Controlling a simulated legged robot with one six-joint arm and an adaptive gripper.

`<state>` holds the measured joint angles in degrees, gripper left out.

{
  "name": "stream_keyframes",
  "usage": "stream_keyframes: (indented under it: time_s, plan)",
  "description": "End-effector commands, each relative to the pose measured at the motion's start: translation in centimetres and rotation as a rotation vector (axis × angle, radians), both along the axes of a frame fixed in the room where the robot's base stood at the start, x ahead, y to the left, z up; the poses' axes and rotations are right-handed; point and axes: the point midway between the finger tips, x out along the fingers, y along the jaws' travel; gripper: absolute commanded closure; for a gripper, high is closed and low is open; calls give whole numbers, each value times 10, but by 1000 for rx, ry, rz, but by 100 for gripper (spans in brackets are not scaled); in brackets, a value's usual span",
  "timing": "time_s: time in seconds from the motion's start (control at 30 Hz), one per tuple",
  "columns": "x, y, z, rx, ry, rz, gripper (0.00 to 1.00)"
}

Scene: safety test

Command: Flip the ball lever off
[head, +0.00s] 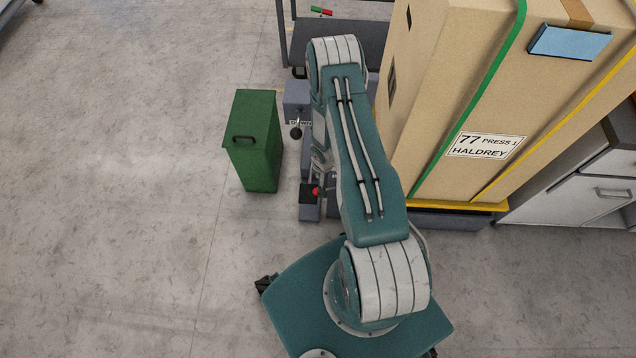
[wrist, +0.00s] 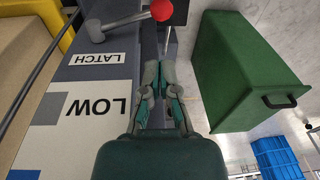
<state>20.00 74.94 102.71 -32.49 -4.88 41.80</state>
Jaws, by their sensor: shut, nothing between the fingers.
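A lever with a black ball (head: 296,132) sticks out from a grey unit with a small label, right of the green bin in the head view. A red ball (wrist: 162,10) is at the top of the wrist view, at the end of a metal rod from a grey pivot beside a LATCH label (wrist: 97,58). Red also shows lower down in the head view (head: 315,191). My gripper (wrist: 161,68) is shut and empty, its tips below the red ball in the picture and apart from it. In the head view my arm mostly hides it. The black ball does not show in the wrist view.
A green bin (head: 255,150) stands close left of the grey unit. A tall strapped carton (head: 450,90) stands right of my arm, with a grey cabinet (head: 580,195) beyond. A LOW label (wrist: 95,106) is on the panel. Floor at left is clear.

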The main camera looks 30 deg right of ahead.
Motion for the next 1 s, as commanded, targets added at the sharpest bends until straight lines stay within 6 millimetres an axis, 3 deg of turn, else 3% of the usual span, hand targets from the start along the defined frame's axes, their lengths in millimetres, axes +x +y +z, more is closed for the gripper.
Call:
stream_keyframes:
  time_s: [0.17, 0.63, 1.0]
  plan:
    - [1, 0, -15, 1, 2, 0, 100]
    - [10, 1, -86, 0, 1, 2, 100]
    - [12, 0, -99, -1, -1, 1, 100]
